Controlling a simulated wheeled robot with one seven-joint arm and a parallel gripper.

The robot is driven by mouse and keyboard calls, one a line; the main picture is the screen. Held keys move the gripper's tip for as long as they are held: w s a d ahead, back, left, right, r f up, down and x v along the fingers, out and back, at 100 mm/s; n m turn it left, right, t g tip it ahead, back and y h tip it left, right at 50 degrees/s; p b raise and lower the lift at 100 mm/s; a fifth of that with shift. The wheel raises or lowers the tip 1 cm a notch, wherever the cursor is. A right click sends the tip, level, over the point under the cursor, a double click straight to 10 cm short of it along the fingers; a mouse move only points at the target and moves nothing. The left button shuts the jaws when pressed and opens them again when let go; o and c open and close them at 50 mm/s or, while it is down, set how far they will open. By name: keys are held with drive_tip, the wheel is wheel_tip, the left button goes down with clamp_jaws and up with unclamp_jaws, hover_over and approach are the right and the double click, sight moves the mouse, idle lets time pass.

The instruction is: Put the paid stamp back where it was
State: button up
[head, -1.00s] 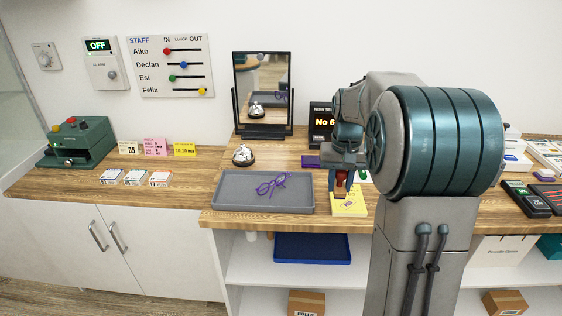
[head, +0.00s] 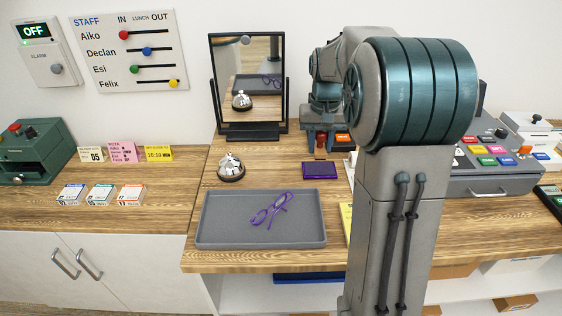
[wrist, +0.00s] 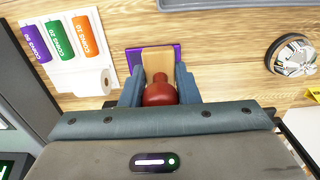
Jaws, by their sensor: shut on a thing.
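The stamp has a round red handle (wrist: 160,93) and a pale wooden block (wrist: 157,60), seen in the wrist view. My gripper (wrist: 159,85) is shut on it, one finger on each side. In the head view my gripper (head: 321,140) and the stamp's red handle (head: 320,142) show just behind a purple pad (head: 320,170) on the counter. In the wrist view the pad (wrist: 132,52) lies partly behind the block; I cannot tell whether they touch. No lettering on the stamp is visible. My arm hides part of a yellow note (head: 346,218).
A bell (head: 231,167) stands left of the pad, before a mirror (head: 248,82). A grey tray (head: 215,240) with purple glasses (head: 270,210) lies front left. Coin rolls (wrist: 60,40) lie beside the pad. A grey till (head: 490,182) stands right.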

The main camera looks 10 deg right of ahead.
drive_tip(key=p, duration=0.2)
hover_over(282, 173)
wheel_tip(282, 173, down, 6)
drive_tip(key=shift+w+f, duration=0.1)
drive_tip(key=shift+f, duration=2.05)
drive_tip(key=shift+f, duration=0.15)
drive_tip(key=o, duration=0.8)
